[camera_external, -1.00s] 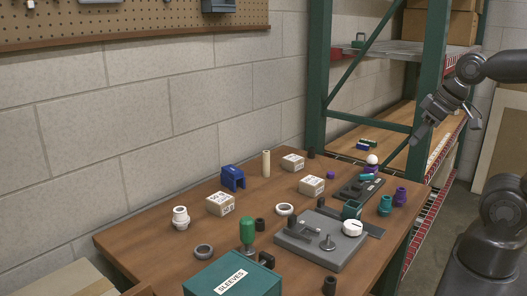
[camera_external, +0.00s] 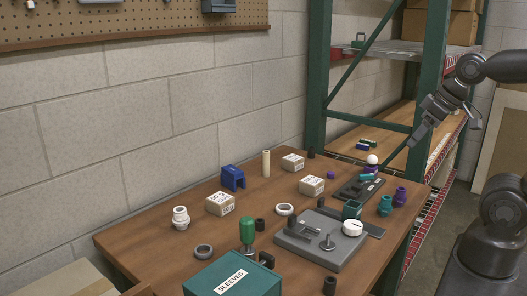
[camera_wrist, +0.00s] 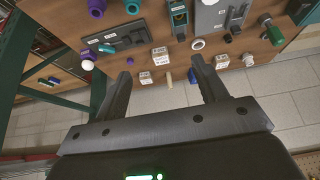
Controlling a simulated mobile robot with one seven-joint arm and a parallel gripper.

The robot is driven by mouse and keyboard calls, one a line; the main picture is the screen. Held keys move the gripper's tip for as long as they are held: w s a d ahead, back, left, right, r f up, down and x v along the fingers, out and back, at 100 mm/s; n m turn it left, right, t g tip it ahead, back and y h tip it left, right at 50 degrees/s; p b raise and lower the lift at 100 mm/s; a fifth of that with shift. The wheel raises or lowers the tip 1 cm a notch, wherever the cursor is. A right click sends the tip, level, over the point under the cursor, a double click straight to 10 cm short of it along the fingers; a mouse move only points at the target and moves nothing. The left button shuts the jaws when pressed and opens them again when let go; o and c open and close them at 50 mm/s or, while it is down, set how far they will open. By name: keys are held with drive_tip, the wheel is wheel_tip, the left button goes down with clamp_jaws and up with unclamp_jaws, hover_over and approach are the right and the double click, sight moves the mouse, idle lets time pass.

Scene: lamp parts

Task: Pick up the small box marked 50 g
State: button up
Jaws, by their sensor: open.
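Three small pale boxes with printed labels stand on the wooden table: a left one (camera_external: 220,204), a middle one (camera_external: 311,186) and a back one (camera_external: 292,162). The labels are too small to read, so I cannot tell which is marked 50 g. In the wrist view the boxes show as a right one (camera_wrist: 221,61), an upper one (camera_wrist: 160,56) and a lower one (camera_wrist: 146,78). My gripper (camera_external: 416,138) is raised beyond the table's right end, apart from all the boxes. Its two fingers (camera_wrist: 160,67) are spread and empty in the wrist view.
A grey fixture (camera_external: 322,242), a teal SLEEVES box (camera_external: 235,278) and a dark tray (camera_external: 358,188) are on the table. A blue bracket (camera_external: 233,178) and cream tube (camera_external: 266,163) stand near the boxes. A green rack post (camera_external: 430,90) is close beside my gripper.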

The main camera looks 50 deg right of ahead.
drive_tip(key=o, duration=0.4)
drive_tip(key=w+a+r+g, duration=0.15)
drive_tip(key=w+r, duration=0.25)
drive_tip(key=w, duration=0.4)
drive_tip(key=w+a+r, duration=0.2)
drive_tip(key=w+r, duration=0.1)
drive_tip(key=w, duration=0.4)
drive_tip(key=g, duration=0.4)
hover_over(220, 198)
wheel_tip(220, 198, down, 22)
drive_tip(key=f, duration=0.4)
drive_tip(key=shift+w+a+f, duration=0.1)
drive_tip(key=shift+w+f, duration=0.25)
drive_tip(key=shift+w, duration=0.05)
drive_tip(key=shift+s+f, duration=0.2)
drive_tip(key=shift+f, duration=1.4)
drive_tip(key=shift+s+f, duration=0.15)
drive_tip(key=shift+f, duration=1.45)
